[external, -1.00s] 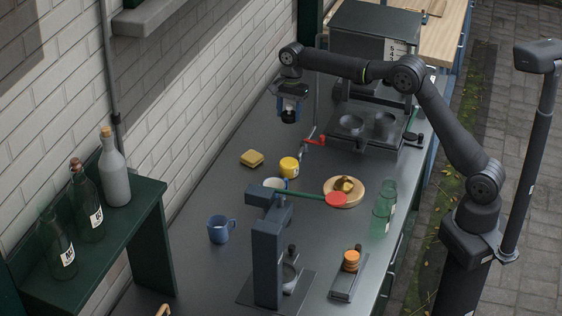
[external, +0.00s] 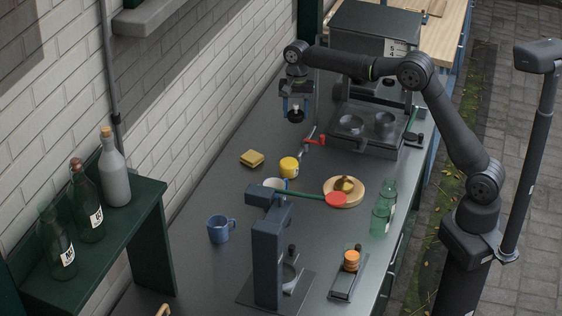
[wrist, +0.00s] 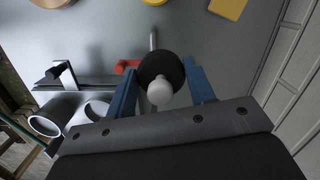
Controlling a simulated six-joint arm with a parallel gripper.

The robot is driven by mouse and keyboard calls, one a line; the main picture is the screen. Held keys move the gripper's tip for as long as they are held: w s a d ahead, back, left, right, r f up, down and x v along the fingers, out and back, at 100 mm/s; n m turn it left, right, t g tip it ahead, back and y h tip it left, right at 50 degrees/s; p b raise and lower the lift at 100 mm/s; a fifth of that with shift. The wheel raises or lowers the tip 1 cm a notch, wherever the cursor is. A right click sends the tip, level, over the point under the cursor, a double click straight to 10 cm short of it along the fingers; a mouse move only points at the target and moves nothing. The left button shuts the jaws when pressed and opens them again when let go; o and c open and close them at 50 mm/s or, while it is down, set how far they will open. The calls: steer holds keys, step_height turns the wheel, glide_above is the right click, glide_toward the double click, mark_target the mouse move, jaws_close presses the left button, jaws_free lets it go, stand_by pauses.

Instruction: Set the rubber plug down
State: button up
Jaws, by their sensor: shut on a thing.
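My gripper (external: 296,113) is shut on the rubber plug (wrist: 160,80), a dark round piece with a pale knob. In the wrist view the plug sits between my two blue fingers (wrist: 161,93). In the external view the plug (external: 295,115) is a small dark shape held in the air above the grey counter (external: 210,270), near the wall side. Its height above the counter is hard to judge.
A red-handled tap (external: 316,141) and a grey unit with two round cups (external: 365,125) stand right of my gripper. A yellow mug (external: 289,167) and a yellow sponge (external: 252,158) are nearer the camera. A blue mug (external: 221,229) and a dark press (external: 268,250) stand further forward.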

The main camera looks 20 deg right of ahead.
steer(key=s+d+r+n+h, duration=0.1)
steer(key=s+d+r+n, duration=0.1)
steer(key=s+n, duration=0.4)
steer(key=s+d+r+n, duration=0.3)
steer(key=s+n, duration=0.3)
steer(key=n, duration=0.2)
steer(key=shift+d+r+h, duration=0.15)
steer(key=shift+d+h, duration=0.25)
